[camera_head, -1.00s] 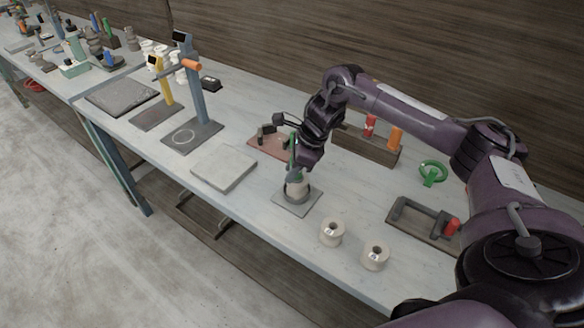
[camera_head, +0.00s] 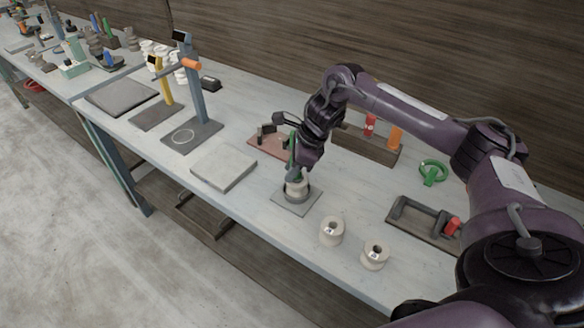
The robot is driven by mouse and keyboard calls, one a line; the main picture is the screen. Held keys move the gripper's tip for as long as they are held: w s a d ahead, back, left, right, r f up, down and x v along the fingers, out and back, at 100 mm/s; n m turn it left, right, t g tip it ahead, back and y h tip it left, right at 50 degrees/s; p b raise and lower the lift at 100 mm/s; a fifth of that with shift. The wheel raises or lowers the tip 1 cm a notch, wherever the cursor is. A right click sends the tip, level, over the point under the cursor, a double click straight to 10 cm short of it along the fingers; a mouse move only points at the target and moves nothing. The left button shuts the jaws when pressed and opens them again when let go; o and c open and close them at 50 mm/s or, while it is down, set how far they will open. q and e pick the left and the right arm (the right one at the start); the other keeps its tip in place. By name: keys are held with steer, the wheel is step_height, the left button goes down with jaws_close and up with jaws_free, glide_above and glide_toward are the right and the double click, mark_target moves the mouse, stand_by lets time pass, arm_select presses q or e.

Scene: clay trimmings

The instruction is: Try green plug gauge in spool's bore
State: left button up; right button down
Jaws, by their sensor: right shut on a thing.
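A pale spool (camera_head: 297,187) stands upright in a grey ring holder on a square plate (camera_head: 283,201). My right gripper (camera_head: 294,162) is directly above it, shut on the green plug gauge (camera_head: 291,150), which is held upright. The gauge's lower end is at the top of the spool; how deep it sits in the bore is too small to tell. My left gripper is not in view.
Two pale spools (camera_head: 331,231) (camera_head: 375,255) stand at the front edge. A flat grey slab (camera_head: 224,167) lies to the left. A rack with red and orange handles (camera_head: 396,138), a green ring (camera_head: 433,172) and a snap-gauge frame (camera_head: 420,222) are on the right. A blue post stand (camera_head: 197,95) rises at left.

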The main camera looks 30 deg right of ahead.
steer(key=shift+s+f, duration=0.15)
steer(key=shift+s, duration=0.05)
stand_by(0.3)
steer(key=shift+w+r+p, duration=0.2)
steer(key=shift+r+p, duration=0.35)
steer(key=shift+r, duration=0.1)
steer(key=shift+r+p, duration=2.2)
steer(key=shift+r, duration=1.4)
steer(key=shift+f, duration=0.1)
